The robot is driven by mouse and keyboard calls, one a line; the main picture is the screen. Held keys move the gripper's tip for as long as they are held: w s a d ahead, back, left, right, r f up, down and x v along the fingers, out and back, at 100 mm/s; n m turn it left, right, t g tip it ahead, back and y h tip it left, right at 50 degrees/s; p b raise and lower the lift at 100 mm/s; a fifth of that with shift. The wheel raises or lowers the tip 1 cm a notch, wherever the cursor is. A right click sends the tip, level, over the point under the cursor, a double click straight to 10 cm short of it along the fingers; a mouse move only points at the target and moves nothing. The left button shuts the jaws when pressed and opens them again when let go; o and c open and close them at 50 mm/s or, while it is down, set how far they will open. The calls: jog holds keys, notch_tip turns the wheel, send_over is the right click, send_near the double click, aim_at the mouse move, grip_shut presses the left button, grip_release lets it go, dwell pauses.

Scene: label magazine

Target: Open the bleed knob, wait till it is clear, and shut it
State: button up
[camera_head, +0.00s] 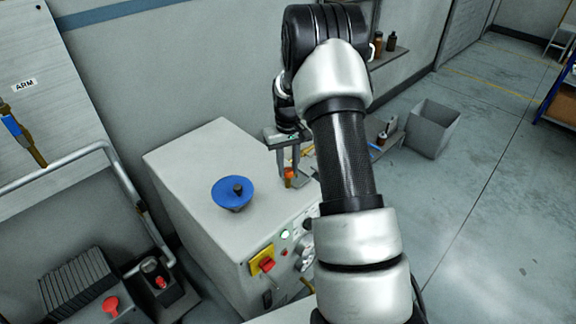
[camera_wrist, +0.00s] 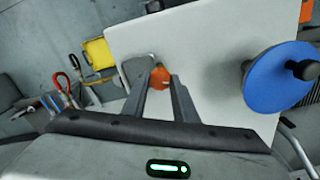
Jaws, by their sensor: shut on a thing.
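An orange knob (camera_head: 289,173), which I take as the bleed knob, is at the far right edge of the grey cabinet's top. It also shows in the wrist view (camera_wrist: 160,76), between the fingertips. My gripper (camera_head: 287,180) points down and is shut on the orange knob. The fingers and my arm hide part of the knob and the area right of it. Whether the knob is turned cannot be told, and no fluid is visible.
The grey cabinet (camera_head: 185,165) carries a blue disc (camera_head: 229,199) with a black knob. Its front has a red knob on a yellow plate (camera_head: 261,261), a lit green button (camera_head: 284,234) and dials. A grey bin (camera_head: 432,130) stands on the floor behind.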

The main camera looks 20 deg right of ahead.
aim_at(288, 170)
jog(key=m, duration=0.6)
jog(key=shift+r+p, duration=0.1)
jog(key=shift+p, duration=0.25)
jog(key=m+p, duration=0.1)
jog(key=m, duration=0.6)
jog(key=shift+m, duration=0.3)
jog(key=o, duration=1.1)
jog(key=shift+c, duration=0.2)
notch_tip(288, 170, up, 17)
jog(key=p, duration=0.2)
jog(key=shift+r, duration=0.15)
